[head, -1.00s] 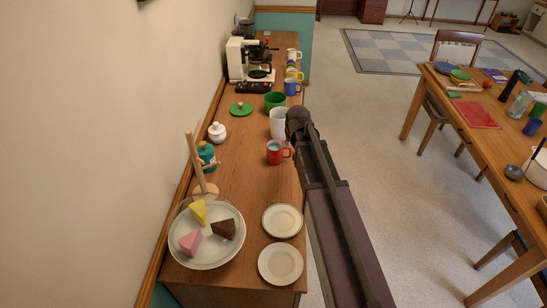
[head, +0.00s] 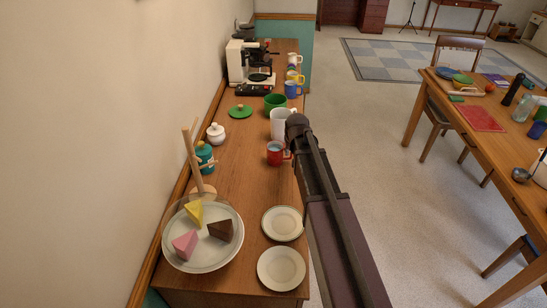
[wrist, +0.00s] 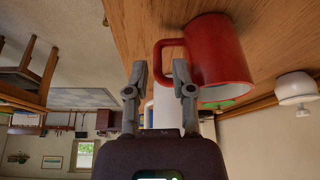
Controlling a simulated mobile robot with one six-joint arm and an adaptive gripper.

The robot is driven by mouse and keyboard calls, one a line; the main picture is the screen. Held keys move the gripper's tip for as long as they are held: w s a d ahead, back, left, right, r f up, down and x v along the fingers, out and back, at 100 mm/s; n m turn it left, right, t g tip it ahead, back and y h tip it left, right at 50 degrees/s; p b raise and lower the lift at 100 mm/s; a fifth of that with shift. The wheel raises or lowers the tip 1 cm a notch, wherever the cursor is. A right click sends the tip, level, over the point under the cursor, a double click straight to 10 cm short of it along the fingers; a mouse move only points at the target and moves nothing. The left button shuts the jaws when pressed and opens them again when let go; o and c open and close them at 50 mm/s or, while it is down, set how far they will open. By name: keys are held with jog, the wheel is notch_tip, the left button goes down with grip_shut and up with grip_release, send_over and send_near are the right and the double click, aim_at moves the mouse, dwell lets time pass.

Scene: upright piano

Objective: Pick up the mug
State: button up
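A red mug (head: 274,154) stands on the wooden counter, its handle on the right, beside my arm. It also shows close up in the wrist view (wrist: 219,55), with its handle pointing left toward my fingers. My gripper (wrist: 159,72) is open, its two fingers apart. The handle's end shows in the gap between the fingertips, and no grip on it is seen. In the head view my dark arm hides the gripper. A white mug (head: 279,122) stands just behind the red one.
Green (head: 275,100) and blue (head: 291,90) mugs stand farther back, near a coffee machine (head: 240,65). A wooden stand (head: 193,160), a cake plate (head: 203,264) and two small plates (head: 282,223) are nearer. The wall bounds the counter's left; open floor lies right.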

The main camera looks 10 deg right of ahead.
jog(key=shift+f, duration=0.15)
jog(key=shift+b+x, duration=2.35)
jog(key=shift+x, duration=0.1)
jog(key=shift+w+d, duration=0.1)
jog(key=shift+w, duration=0.1)
grip_shut()
